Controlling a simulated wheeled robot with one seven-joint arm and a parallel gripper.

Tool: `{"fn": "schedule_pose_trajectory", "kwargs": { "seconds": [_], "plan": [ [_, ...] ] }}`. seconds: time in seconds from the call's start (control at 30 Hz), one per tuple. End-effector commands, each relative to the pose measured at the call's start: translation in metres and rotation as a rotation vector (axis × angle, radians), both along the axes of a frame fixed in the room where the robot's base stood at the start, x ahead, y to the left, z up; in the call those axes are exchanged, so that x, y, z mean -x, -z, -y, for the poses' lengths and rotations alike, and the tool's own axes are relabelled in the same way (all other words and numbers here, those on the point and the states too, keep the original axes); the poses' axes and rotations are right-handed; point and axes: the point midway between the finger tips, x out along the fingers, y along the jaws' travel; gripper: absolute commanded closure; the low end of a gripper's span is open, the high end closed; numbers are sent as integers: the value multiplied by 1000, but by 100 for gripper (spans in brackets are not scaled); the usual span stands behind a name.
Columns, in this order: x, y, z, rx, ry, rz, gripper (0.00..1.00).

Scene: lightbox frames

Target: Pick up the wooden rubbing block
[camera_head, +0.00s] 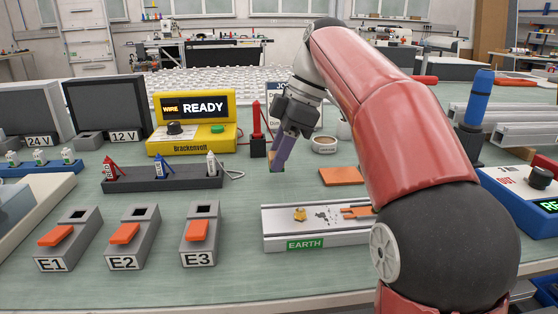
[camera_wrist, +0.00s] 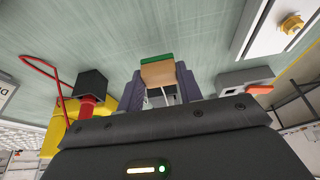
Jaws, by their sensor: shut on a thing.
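The wooden rubbing block (camera_wrist: 158,74), tan with a green layer along one edge, sits between the two purple fingers of my gripper (camera_wrist: 160,82) in the wrist view. The fingers are shut on its sides. In the head view my gripper (camera_head: 281,153) points down at the middle of the bench, just right of the red probe in its black holder. There the fingers hide most of the block. I cannot tell whether the block still touches the bench.
A red probe (camera_head: 257,122) stands close to the left of my gripper. A yellow READY tester (camera_head: 192,145) is farther left. The EARTH rail (camera_head: 305,244) lies in front, and an orange-brown pad (camera_head: 341,176) lies to the right. A tape roll (camera_head: 324,145) stands behind.

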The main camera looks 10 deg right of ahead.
Motion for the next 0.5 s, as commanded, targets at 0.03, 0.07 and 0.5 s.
{"fn": "schedule_pose_trajectory", "kwargs": {
  "seconds": [0.03,0.07,0.5],
  "plan": [
    [-2,-11,0,0,-1,4,86],
    [-2,-19,0,0,0,5,86],
    [-2,-61,-2,7,-4,-4,86]
  ]
}}
